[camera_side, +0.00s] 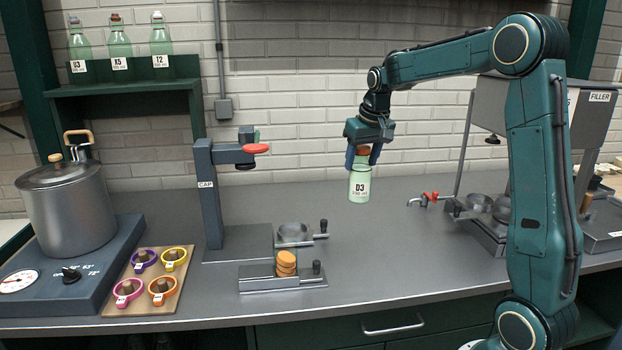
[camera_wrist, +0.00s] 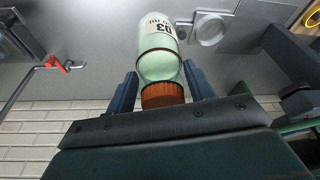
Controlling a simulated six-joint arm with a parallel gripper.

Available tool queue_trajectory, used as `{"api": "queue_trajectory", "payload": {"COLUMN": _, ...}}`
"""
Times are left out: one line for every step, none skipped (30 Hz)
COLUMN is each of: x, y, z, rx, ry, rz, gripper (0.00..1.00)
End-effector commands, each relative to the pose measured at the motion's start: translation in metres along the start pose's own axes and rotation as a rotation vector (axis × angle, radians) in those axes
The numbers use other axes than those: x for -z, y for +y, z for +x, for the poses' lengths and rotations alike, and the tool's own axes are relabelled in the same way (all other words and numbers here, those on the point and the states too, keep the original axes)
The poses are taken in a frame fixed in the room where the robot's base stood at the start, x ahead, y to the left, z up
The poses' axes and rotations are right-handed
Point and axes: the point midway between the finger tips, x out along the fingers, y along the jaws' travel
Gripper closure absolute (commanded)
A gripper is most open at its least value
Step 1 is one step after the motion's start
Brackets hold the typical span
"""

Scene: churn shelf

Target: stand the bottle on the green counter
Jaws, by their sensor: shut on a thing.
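The bottle (camera_side: 359,186) is pale green glass with a brown-orange cap and a white label reading D3. My gripper (camera_side: 363,156) is shut on it around the cap and neck, and the bottle hangs upright, seemingly above the counter. The counter (camera_side: 400,250) has a grey top and dark green drawer fronts. A green shelf (camera_side: 130,87) on the upper left wall holds several similar bottles.
A pot (camera_side: 67,210) and a board of coloured rings (camera_side: 128,307) are further left. A filler (camera_side: 487,225) stands right. The counter below the bottle looks clear.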

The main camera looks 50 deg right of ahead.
Motion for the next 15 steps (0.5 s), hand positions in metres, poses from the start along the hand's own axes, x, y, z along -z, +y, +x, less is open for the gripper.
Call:
{"api": "queue_trajectory", "payload": {"x": -0.011, "y": 0.01, "z": -0.006, "rx": -0.007, "ry": 0.004, "rz": 0.021, "gripper": 0.67}}
{"api": "queue_trajectory", "payload": {"x": -0.018, "y": 0.015, "z": -0.007, "rx": -0.01, "ry": 0.003, "rz": 0.032, "gripper": 0.67}}
{"api": "queue_trajectory", "payload": {"x": -0.027, "y": 0.021, "z": -0.01, "rx": -0.014, "ry": 0.003, "rz": 0.046, "gripper": 0.67}}
{"api": "queue_trajectory", "payload": {"x": -0.033, "y": 0.026, "z": -0.011, "rx": -0.018, "ry": 0.003, "rz": 0.057, "gripper": 0.67}}
{"api": "queue_trajectory", "payload": {"x": -0.04, "y": 0.03, "z": -0.013, "rx": -0.021, "ry": 0.004, "rz": 0.067, "gripper": 0.67}}
{"api": "queue_trajectory", "payload": {"x": -0.049, "y": 0.036, "z": -0.015, "rx": -0.026, "ry": 0.003, "rz": 0.082, "gripper": 0.67}}
{"api": "queue_trajectory", "payload": {"x": -0.057, "y": 0.04, "z": -0.017, "rx": -0.029, "ry": 0.003, "rz": 0.092, "gripper": 0.67}}
{"api": "queue_trajectory", "payload": {"x": -0.064, "y": 0.043, "z": -0.018, "rx": -0.032, "ry": 0.003, "rz": 0.103, "gripper": 0.67}}
{"api": "queue_trajectory", "payload": {"x": -0.073, "y": 0.048, "z": -0.019, "rx": -0.037, "ry": 0.003, "rz": 0.117, "gripper": 0.67}}
{"api": "queue_trajectory", "payload": {"x": -0.081, "y": 0.052, "z": -0.021, "rx": -0.04, "ry": 0.004, "rz": 0.127, "gripper": 0.67}}
{"api": "queue_trajectory", "payload": {"x": -0.088, "y": 0.055, "z": -0.022, "rx": -0.043, "ry": 0.003, "rz": 0.138, "gripper": 0.67}}
{"api": "queue_trajectory", "payload": {"x": -0.097, "y": 0.059, "z": -0.023, "rx": -0.047, "ry": 0.003, "rz": 0.151, "gripper": 0.67}}
{"api": "queue_trajectory", "payload": {"x": -0.104, "y": 0.061, "z": -0.024, "rx": -0.05, "ry": 0.003, "rz": 0.161, "gripper": 0.67}}
{"api": "queue_trajectory", "payload": {"x": -0.11, "y": 0.064, "z": -0.024, "rx": -0.053, "ry": 0.003, "rz": 0.17, "gripper": 0.67}}
{"api": "queue_trajectory", "payload": {"x": -0.117, "y": 0.066, "z": -0.025, "rx": -0.056, "ry": 0.004, "rz": 0.179, "gripper": 0.67}}
